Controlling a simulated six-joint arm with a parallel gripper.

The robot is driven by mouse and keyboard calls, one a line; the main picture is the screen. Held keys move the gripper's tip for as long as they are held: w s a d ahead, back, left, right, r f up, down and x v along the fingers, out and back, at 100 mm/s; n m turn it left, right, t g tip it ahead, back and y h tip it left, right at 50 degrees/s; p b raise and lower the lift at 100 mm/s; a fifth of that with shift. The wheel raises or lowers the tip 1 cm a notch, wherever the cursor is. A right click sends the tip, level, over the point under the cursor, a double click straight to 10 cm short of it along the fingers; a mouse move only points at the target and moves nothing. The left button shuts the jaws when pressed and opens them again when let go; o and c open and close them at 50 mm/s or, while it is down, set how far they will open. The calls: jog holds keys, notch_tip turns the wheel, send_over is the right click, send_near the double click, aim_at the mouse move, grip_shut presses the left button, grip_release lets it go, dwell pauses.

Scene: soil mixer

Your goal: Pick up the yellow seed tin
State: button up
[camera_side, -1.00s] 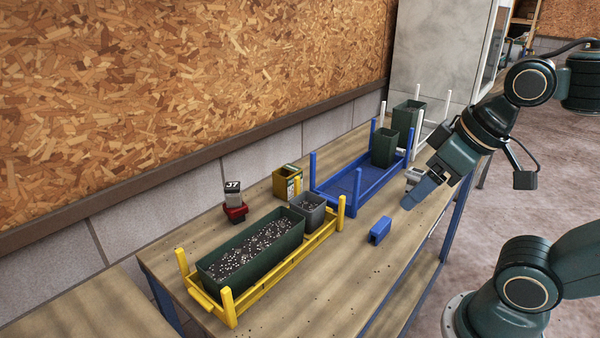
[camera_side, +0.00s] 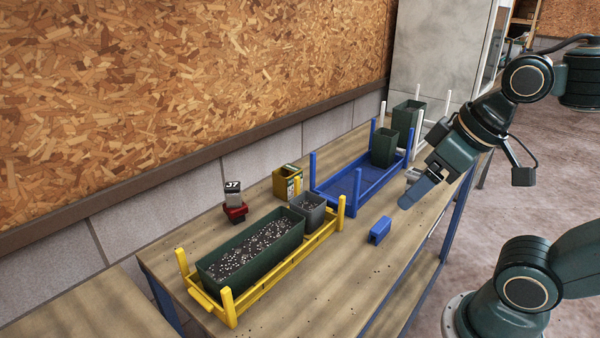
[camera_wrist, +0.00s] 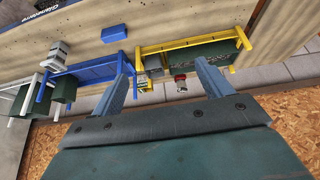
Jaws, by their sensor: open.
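The yellow seed tin (camera_side: 284,183) stands upright on the bench between the wall and the grey pot. In the wrist view the tin (camera_wrist: 145,87) shows small, between my two fingers but well beyond them. My gripper (camera_side: 412,196) is open and empty, above the right side of the bench, well to the right of the tin. In the wrist view both blue fingers of my gripper (camera_wrist: 162,62) are spread apart.
A yellow rack (camera_side: 285,268) holds a long green planter (camera_side: 230,280) of speckled soil and a grey pot (camera_side: 314,214). A red-based block (camera_side: 236,212) stands left of the tin. A blue rack (camera_side: 335,190) with upright posts stands right of it. A blue block (camera_side: 380,230) lies in front.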

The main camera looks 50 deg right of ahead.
jog(key=w+d+r+n+g, duration=0.2)
jog(key=w+r+n, duration=0.35)
jog(key=w, duration=0.65)
jog(key=n+g, duration=0.4)
jog(key=n, duration=0.8)
send_over(288, 182)
jog(key=w+d, duration=0.3)
notch_tip(288, 182, down, 12)
notch_tip(288, 182, down, 9)
jog(key=shift+w+d+f, duration=0.1)
jog(key=shift+f, duration=2.5)
